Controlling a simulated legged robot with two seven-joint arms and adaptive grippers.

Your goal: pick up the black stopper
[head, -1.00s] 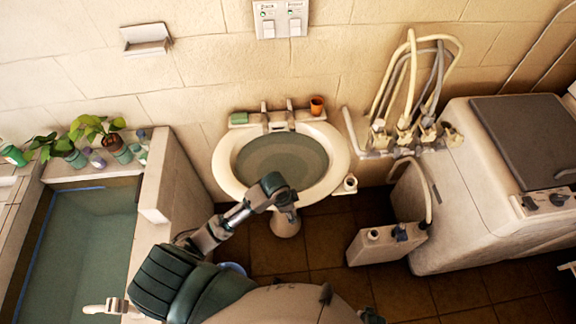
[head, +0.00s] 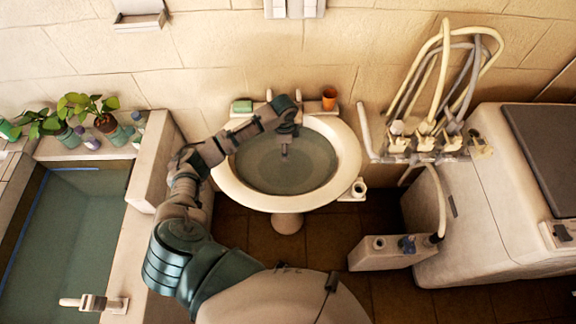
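The washbasin (head: 232,188) is a pale oval bowl on a pedestal with a grey-green inside, at the middle of the head view. My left arm reaches in from the lower left and over its rim. My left gripper (head: 284,155) points down over the back middle of the bowl. It is small and seen from above, so I cannot tell whether its fingers are open or hold anything. I cannot make out the black stopper; the gripper and wrist cover part of the bowl. My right gripper is out of view.
A green block (head: 242,106) and an orange cup (head: 329,98) stand on the basin's back ledge. Hoses and taps (head: 425,140) are on the right, beside a pale washing machine (head: 460,215). A water-filled tank (head: 75,225) with potted plants (head: 107,120) is on the left.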

